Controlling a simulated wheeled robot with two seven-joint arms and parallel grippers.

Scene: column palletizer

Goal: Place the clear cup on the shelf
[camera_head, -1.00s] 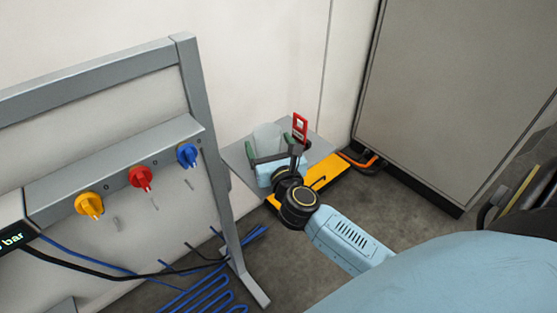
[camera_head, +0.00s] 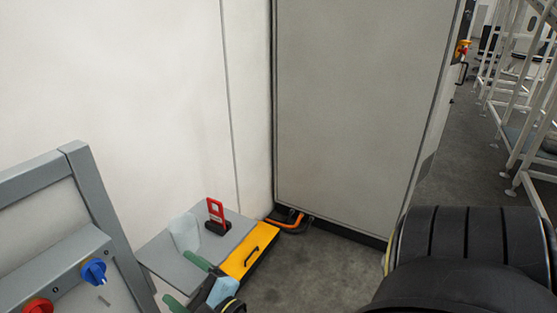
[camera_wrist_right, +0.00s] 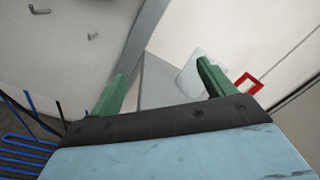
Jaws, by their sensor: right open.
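The clear cup (camera_head: 185,233) stands upright on the grey shelf (camera_head: 165,262), near its back edge. It also shows in the right wrist view (camera_wrist_right: 190,75), partly behind one green fingertip. My right gripper (camera_head: 188,281) is at the bottom of the head view, in front of the shelf. Its green fingers are spread apart with nothing between them, and it is clear of the cup. In the right wrist view the right gripper (camera_wrist_right: 160,85) shows both green fingers wide apart. My left gripper is not in view.
A red-framed item on a black base (camera_head: 216,216) stands on the shelf right of the cup. A yellow drawer front with a black handle (camera_head: 250,250) is beside the shelf. A grey frame with coloured knobs (camera_head: 93,272) is at left. A tall grey cabinet (camera_head: 360,110) stands behind.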

